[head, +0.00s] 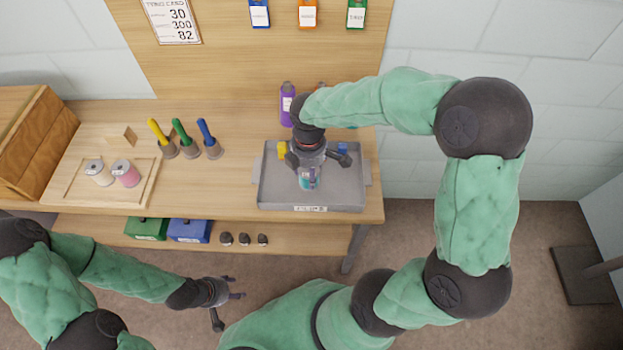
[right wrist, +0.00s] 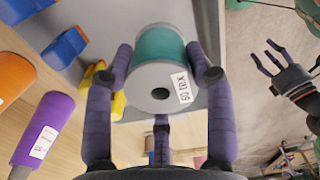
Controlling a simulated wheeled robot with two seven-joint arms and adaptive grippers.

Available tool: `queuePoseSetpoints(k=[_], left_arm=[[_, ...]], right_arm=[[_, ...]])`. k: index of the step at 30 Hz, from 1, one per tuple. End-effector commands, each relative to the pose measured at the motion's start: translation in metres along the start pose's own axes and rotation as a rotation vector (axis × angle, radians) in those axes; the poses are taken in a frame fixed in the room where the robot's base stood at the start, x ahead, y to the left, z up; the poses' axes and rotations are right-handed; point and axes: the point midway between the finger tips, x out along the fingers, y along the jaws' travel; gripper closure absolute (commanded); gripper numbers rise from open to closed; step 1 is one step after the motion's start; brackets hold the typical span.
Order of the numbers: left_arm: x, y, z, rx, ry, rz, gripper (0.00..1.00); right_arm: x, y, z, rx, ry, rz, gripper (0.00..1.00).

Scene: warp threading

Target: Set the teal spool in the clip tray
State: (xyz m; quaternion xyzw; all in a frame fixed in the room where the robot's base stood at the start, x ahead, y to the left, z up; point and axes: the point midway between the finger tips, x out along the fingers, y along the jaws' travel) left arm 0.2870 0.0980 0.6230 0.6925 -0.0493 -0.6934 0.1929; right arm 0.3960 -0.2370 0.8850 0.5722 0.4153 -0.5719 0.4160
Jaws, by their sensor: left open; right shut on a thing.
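The teal spool (head: 309,181) is in my right gripper (head: 312,168), over the grey clip tray (head: 275,197). In the right wrist view the spool (right wrist: 160,48) shows a white flange with a label, and the purple-grey fingers (right wrist: 160,85) are around it. I cannot tell whether the spool touches the tray floor. A yellow clip (head: 281,149) and a blue clip (head: 343,149) are in the tray's back part. My left gripper (head: 232,298) is open and empty, in front of the bench.
A wooden tray (head: 75,203) at left holds a white spool (head: 98,174) and a pink spool (head: 125,175). Several colored-handled tools (head: 182,138) stand on the bench. A purple bottle (head: 287,105) stands behind the clip tray. Bare bench lies left of the clip tray.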

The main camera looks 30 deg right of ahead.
Motion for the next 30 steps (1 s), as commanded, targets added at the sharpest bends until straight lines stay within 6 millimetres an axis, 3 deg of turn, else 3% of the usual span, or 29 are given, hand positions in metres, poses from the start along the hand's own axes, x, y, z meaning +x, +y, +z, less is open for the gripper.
queuePoseSetpoints(k=[10,23,24,25,26,30], left_arm=[[0.016,-0.006,-0.001,0.0,0.0,0.0,0.48],[0.017,-0.006,-0.001,0.0,0.0,0.0,0.48],[0.016,-0.006,-0.001,0.0,0.0,0.0,0.48],[0.016,-0.006,-0.001,0.0,0.0,0.0,0.48],[0.016,-0.006,-0.001,0.0,0.0,0.0,0.48],[0.016,-0.006,-0.001,0.0,0.0,0.0,0.48]], right_arm=[[0.038,0.003,0.007,-0.001,0.0,-0.001,0.79],[0.043,0.003,0.007,0.0,0.0,0.0,0.79],[0.043,0.003,0.007,0.0,0.0,0.0,0.36],[0.043,0.003,0.007,0.0,0.0,0.0,0.28],[0.043,0.003,0.007,0.0,0.0,0.0,0.21],[0.043,0.003,0.007,0.0,0.0,0.0,0.21]])
